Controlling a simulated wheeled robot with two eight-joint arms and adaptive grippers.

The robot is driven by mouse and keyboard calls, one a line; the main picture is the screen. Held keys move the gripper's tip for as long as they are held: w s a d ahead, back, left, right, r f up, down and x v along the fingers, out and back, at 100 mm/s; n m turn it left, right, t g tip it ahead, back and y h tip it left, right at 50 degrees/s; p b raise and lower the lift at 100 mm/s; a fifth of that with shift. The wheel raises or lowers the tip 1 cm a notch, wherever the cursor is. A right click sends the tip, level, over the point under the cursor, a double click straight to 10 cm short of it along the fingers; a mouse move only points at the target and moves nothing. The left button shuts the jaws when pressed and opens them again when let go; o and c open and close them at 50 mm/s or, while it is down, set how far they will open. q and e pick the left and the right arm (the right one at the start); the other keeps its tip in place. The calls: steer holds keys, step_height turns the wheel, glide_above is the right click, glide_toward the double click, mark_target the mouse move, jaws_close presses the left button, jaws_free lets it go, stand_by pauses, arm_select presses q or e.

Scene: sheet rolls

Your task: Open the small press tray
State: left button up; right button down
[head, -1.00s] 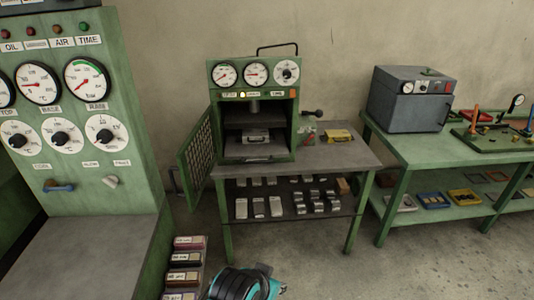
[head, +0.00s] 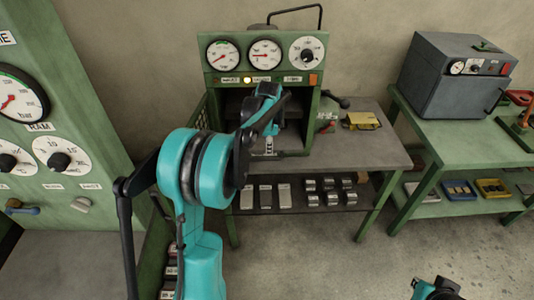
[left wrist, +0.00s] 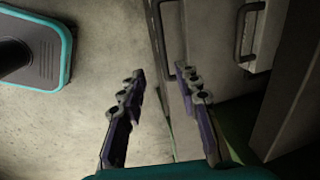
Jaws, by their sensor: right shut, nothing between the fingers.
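The small green press (head: 215,88) stands on a bench with its front open. A pale metal part of the tray (head: 269,147) shows low in its opening, mostly hidden by my left arm. My left gripper (head: 268,125) is at the press front; its fingers are hard to make out there. In the left wrist view the left gripper (left wrist: 160,95) is open, with nothing between its fingers. Ahead of them are a dark bar handle (left wrist: 168,45) and another handle (left wrist: 250,30) on a pale block. My right gripper (head: 437,289) is at the bottom right edge, partly cut off.
The bench top (head: 350,150) holds a yellow item (head: 361,120) right of the press. Metal blocks (head: 275,196) lie on its lower shelf. A green control cabinet (head: 100,120) stands at left. A grey oven (head: 450,75) is on another bench at right. Open floor lies in front.

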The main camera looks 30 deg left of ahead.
mark_target(267, 159)
arm_select(q)
steer(key=f+b, duration=0.1)
steer(key=f, duration=0.2)
steer(key=w+a+f+b, duration=0.1)
steer(key=f, duration=0.4)
steer(key=shift+w+a+f+b, duration=0.3)
steer(key=shift+w+a+b, duration=0.05)
steer(key=shift+w+b, duration=0.05)
steer(key=shift+r, duration=0.1)
steer(key=shift+c, duration=0.2)
jaws_close()
